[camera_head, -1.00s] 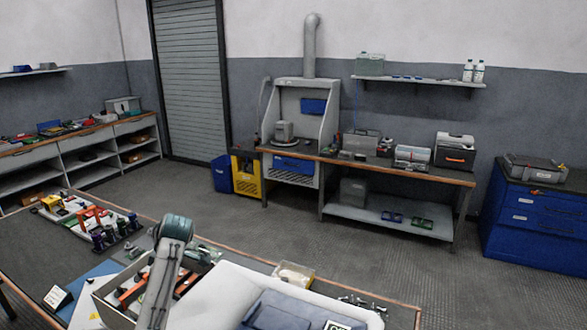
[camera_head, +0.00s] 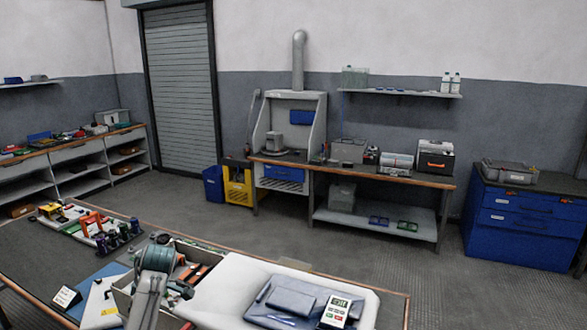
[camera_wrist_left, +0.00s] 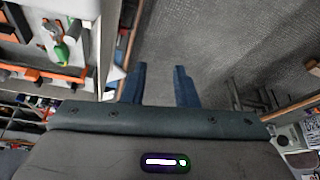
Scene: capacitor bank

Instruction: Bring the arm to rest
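One of my arms comes up from the bottom of the head view, over the near workbench (camera_head: 48,248). Its rounded grey-green joint stands in front of an open box (camera_head: 124,294) that holds orange-and-black items. In the left wrist view my left gripper (camera_wrist_left: 160,88) has two blue-grey fingers. They are apart with bare floor showing between them, and nothing is held. The fingers are not clearly visible in the head view. My right gripper is in neither view.
On the near bench, a white case (camera_head: 225,290) and a meter (camera_head: 335,312) lie right of the arm; a rack of parts (camera_head: 98,228) is behind-left. Open floor (camera_head: 330,250) separates it from the back bench (camera_head: 420,178) and blue cabinet (camera_head: 525,222).

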